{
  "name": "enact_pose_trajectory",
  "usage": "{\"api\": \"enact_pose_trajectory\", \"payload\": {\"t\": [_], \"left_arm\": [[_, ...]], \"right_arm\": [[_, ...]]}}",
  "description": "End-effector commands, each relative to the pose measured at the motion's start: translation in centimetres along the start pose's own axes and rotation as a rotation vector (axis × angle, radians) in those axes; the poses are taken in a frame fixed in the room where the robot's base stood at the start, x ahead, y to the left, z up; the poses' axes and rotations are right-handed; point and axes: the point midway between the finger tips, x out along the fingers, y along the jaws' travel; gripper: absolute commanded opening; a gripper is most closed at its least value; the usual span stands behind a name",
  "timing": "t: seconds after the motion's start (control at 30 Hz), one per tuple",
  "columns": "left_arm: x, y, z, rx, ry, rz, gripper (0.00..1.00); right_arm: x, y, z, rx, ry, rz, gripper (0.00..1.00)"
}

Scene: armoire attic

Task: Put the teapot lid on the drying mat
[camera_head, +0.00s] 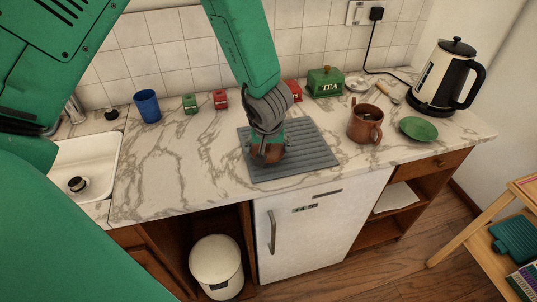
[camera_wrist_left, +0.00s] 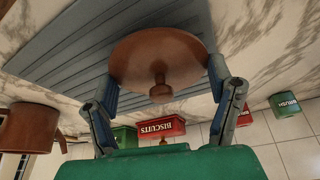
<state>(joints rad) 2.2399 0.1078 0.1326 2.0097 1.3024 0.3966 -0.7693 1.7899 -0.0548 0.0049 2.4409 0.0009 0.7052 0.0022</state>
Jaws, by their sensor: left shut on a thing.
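The brown teapot lid (camera_head: 270,155) is in my left gripper (camera_head: 266,146), over the middle of the grey ribbed drying mat (camera_head: 307,160). In the left wrist view the round lid (camera_wrist_left: 150,55) and its knob (camera_wrist_left: 160,92) sit between the two fingers of my left gripper (camera_wrist_left: 163,77), which is shut on it. The mat (camera_wrist_left: 65,50) lies behind the lid there. I cannot tell whether the lid touches the mat. The brown teapot (camera_head: 365,125) stands open-topped to the right of the mat. My right gripper is not in view.
A green saucer (camera_head: 418,129), a kettle (camera_head: 447,78) and a green TEA box (camera_head: 325,82) stand on the right of the marble counter. A blue cup (camera_head: 147,106) and small green (camera_head: 190,104) and red (camera_head: 220,99) tins are at left. The sink (camera_head: 92,160) is far left.

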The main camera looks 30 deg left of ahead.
Motion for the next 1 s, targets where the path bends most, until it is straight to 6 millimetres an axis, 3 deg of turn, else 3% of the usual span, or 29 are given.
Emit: {"api": "enact_pose_trajectory", "payload": {"t": [0.1,0.2,0.53,0.57,0.6,0.87,1.0], "left_arm": [[1.8,0.2,0.9,0.002,-0.002,-0.001,0.47],[1.7,0.4,0.9,0.003,0.002,-0.002,0.42],[2.2,0.2,1.0,0.003,0.0,0.0,0.42],[2.2,0.2,1.0,0.002,0.0,0.0,0.86],[2.2,0.1,0.9,0.002,-0.001,0.0,0.96],[2.1,0.1,0.9,0.001,0.0,0.001,0.96],[1.1,0.2,0.7,0.003,0.002,0.001,0.96]], "right_arm": [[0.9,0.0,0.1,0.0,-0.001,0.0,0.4],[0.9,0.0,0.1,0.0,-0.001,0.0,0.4],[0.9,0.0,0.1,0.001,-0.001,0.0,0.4],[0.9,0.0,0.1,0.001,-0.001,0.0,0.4],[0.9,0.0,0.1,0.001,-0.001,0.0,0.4],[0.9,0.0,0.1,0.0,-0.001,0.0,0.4],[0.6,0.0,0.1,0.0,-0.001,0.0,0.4]]}}
